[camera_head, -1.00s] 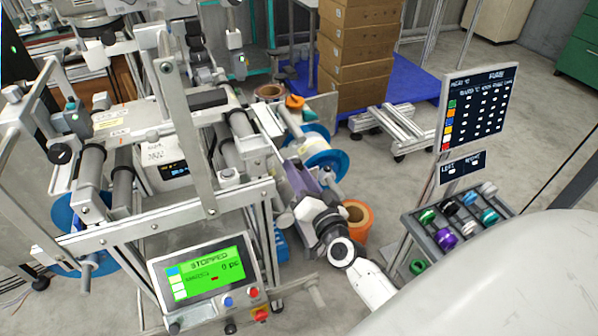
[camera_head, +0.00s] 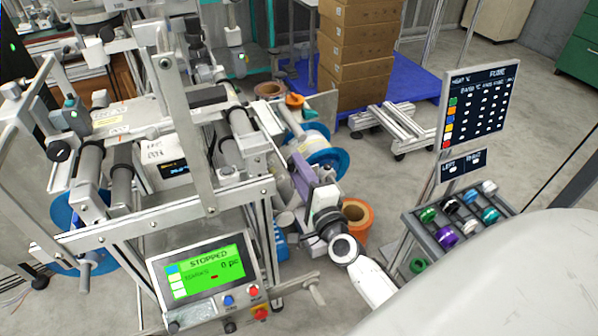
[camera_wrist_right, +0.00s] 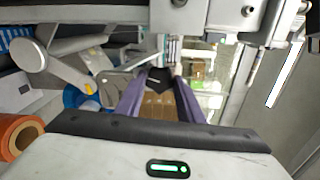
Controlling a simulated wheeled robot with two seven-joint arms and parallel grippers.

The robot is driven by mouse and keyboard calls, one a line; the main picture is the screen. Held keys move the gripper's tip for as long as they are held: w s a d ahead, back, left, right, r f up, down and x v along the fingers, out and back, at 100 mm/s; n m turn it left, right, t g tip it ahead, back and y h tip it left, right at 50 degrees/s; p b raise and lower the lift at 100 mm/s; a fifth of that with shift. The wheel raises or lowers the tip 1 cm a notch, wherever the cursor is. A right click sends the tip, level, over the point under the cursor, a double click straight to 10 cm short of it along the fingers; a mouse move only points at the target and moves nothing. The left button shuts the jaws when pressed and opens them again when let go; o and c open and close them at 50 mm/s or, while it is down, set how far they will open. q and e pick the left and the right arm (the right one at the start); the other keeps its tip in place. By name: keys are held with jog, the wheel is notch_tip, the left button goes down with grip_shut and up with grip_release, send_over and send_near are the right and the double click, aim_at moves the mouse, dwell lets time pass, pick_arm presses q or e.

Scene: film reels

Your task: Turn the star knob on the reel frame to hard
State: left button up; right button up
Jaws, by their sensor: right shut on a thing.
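In the head view the knob is hidden behind the gripper and frame. My left gripper is not in view.
A blue-flanged reel (camera_head: 322,158) sits just beyond the gripper. An orange roll (camera_head: 355,218) stands on the floor to its right. The control screen (camera_head: 205,275) reads STOPPED. Stacked boxes (camera_head: 355,60) stand behind.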

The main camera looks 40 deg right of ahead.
pick_arm(q)
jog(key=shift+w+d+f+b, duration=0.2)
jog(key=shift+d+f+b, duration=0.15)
jog(key=shift+b, duration=0.5)
pick_arm(e)
jog(key=shift+m, duration=5.6)
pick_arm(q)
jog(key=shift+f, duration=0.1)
pick_arm(e)
jog(key=o, duration=1.1)
jog(key=shift+c, duration=0.2)
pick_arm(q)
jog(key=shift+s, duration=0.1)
pick_arm(e)
jog(key=shift+r, duration=0.15)
